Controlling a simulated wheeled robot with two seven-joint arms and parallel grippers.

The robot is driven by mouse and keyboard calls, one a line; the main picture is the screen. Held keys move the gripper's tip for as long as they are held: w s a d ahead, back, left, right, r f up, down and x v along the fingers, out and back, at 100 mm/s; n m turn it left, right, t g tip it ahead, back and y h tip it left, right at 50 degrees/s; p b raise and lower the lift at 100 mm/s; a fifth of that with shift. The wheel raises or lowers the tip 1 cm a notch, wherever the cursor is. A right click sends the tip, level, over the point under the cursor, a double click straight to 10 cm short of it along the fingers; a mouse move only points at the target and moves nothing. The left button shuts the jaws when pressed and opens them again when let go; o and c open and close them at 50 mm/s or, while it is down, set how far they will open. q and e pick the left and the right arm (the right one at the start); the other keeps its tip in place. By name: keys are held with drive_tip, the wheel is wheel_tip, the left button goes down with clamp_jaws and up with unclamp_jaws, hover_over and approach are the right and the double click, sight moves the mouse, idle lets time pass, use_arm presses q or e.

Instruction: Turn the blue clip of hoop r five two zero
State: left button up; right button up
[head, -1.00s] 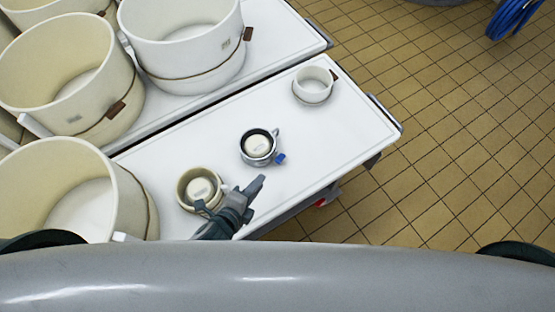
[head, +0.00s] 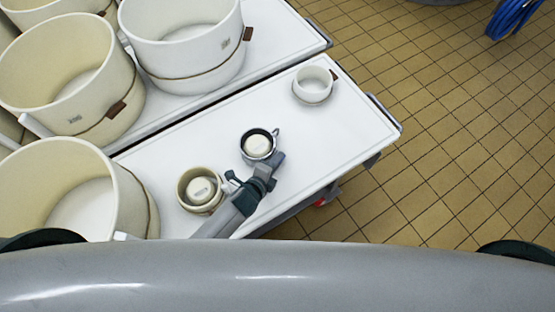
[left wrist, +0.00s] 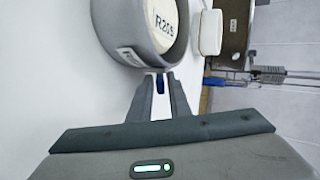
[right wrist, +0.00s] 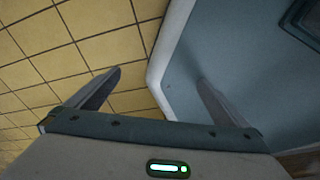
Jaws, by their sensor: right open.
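The small metal-grey hoop (head: 247,151) surrounds a cream disc (head: 257,145) on the white table. In the left wrist view the hoop (left wrist: 128,38) is large at the top, and the lettering on its disc (left wrist: 163,22) looks like R205, partly cut off. The blue clip (left wrist: 160,83) shows between my left fingertips (left wrist: 160,75) at the hoop's lower edge. These fingers are close together on the clip. In the head view my left gripper (head: 277,160) hides the clip. My right gripper (right wrist: 158,73) is open and empty.
A small cream pot (head: 186,201) stands close beside my left arm. A white cup (head: 312,97) stands farther back on the white table (head: 340,135). Large tubs (head: 120,205) crowd the left. Tiled floor lies right of the table.

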use_arm(q)
drive_tip(key=shift+w+d+f, duration=0.1)
drive_tip(key=shift+w, duration=0.05)
use_arm(e)
drive_tip(key=shift+w, duration=0.25)
use_arm(q)
clamp_jaws()
use_arm(e)
drive_tip(key=shift+s, duration=0.15)
drive_tip(key=shift+r, duration=0.1)
